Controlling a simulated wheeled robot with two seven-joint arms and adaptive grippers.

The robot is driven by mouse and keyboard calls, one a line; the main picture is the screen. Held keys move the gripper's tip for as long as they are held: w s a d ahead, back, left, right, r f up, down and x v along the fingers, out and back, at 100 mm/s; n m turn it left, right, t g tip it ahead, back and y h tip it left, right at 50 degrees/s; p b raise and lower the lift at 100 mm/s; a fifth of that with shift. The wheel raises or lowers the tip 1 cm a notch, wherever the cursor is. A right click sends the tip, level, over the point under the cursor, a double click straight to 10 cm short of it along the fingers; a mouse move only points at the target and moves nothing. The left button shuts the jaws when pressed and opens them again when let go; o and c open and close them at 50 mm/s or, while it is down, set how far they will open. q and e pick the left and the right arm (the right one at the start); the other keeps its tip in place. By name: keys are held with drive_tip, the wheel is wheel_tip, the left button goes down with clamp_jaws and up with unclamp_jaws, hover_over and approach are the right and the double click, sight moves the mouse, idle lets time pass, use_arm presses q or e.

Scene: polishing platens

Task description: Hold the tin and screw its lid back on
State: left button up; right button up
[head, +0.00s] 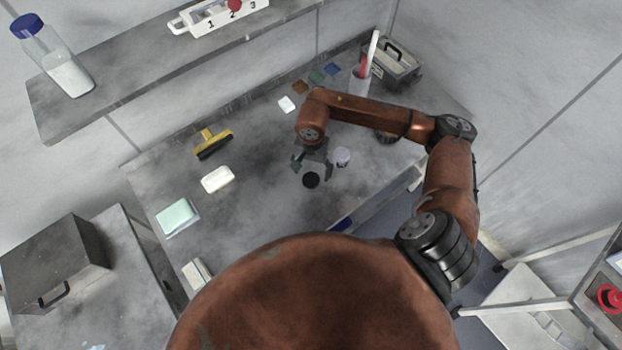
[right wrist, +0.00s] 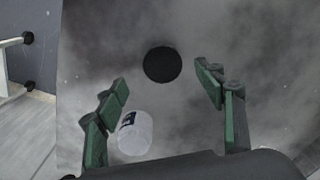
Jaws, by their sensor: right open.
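The black round lid (head: 311,180) lies flat on the grey table near its front edge; it also shows in the right wrist view (right wrist: 162,64). The small pale tin (head: 342,157) stands on the table just right of the lid, and shows in the right wrist view (right wrist: 136,134) beside the left-hand finger. My right gripper (head: 311,170) is open and empty, pointing down over the table. In the right wrist view its fingers (right wrist: 166,90) spread wide, with the lid lying between and slightly beyond their tips. My left gripper is not in view.
A grey toolbox (head: 392,63) stands at the back right. A shelf (head: 140,75) runs above.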

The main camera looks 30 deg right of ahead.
sight(311, 179)
drive_tip(key=shift+w+d+f, duration=0.1)
drive_tip(key=shift+w+f, duration=0.05)
drive_tip(key=shift+f, duration=1.15)
drive_tip(key=shift+w+f, duration=0.15)
drive_tip(key=shift+f, duration=1.15)
drive_tip(key=c, duration=0.9)
